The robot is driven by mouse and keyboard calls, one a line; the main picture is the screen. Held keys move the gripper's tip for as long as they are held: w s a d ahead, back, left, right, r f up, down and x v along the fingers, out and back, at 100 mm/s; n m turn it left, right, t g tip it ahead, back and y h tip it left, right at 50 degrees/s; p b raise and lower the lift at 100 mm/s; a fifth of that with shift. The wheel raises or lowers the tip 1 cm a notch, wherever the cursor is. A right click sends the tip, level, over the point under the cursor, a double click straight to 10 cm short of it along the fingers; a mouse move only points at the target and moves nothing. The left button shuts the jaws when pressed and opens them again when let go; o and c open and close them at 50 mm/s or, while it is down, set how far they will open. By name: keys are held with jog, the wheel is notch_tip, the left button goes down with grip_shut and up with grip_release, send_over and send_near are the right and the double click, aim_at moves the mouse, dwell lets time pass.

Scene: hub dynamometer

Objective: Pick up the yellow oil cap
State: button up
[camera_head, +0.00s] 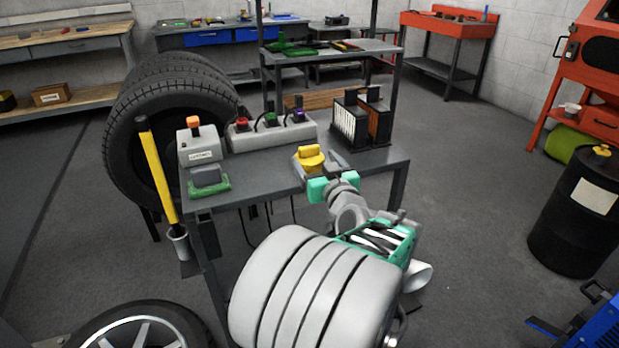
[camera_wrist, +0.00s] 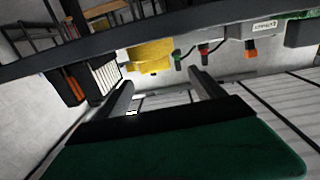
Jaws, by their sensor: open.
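The yellow oil cap (camera_head: 311,158) sits on the grey workbench (camera_head: 262,177), close to its front edge. In the wrist view my gripper (camera_wrist: 161,79) is open with nothing between the fingers. I cannot tell whether a finger touches the cap.
Right of the cap stand black-framed filter-like blocks (camera_head: 362,119). Behind left is a grey box with coloured knobs (camera_head: 270,130); farther left is a labelled grey device (camera_head: 200,145). A yellow-handled tool (camera_head: 157,170) hangs at the left. A black drum (camera_head: 575,225) stands right.

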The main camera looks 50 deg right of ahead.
aim_at(310, 149)
jog(key=x, duration=0.7)
jog(key=shift+d, duration=0.5)
jog(key=shift+s, duration=0.1)
jog(key=c, duration=1.5)
